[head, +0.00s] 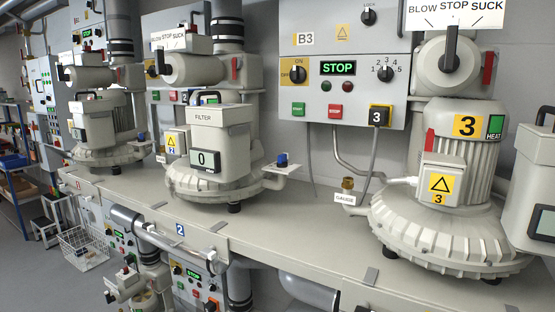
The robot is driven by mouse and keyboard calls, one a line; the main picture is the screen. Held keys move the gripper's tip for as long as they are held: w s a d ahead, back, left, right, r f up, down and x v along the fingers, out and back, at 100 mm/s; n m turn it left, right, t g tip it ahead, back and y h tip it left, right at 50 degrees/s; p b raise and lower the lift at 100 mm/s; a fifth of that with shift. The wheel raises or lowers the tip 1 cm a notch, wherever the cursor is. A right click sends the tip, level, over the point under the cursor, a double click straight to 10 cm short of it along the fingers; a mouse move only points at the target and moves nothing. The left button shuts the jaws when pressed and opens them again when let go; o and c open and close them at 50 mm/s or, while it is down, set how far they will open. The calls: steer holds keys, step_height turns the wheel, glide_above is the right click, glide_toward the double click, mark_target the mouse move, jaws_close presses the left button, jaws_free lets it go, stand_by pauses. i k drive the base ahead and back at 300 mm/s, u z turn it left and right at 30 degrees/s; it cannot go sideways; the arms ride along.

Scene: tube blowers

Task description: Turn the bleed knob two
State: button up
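The middle blower (205,182) stands on the long pale bench beside a blue "2" label (180,229). A small blue knob (282,158) sits upright on a short pale arm sticking out from this blower's right side. It carries no readable "bleed" label, so I cannot be sure it is the bleed knob. The blower's filter box (209,118) is marked "FILTER", with a display reading 0 (204,160) on it. My gripper is not in view.
Blower 3 (445,225) stands at the right, with a brass fitting marked "GAUGE" (347,184) beside it. Panel B3 (340,60) reads "STOP". The bench (300,215) is clear between the blowers. More machines are below, and a wire basket (83,247) is at the lower left.

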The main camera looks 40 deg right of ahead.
mark_target(283, 158)
steer(key=k, duration=1)
steer(key=u, duration=0.75)
steer(key=i, duration=0.25)
steer(key=u, duration=0.2)
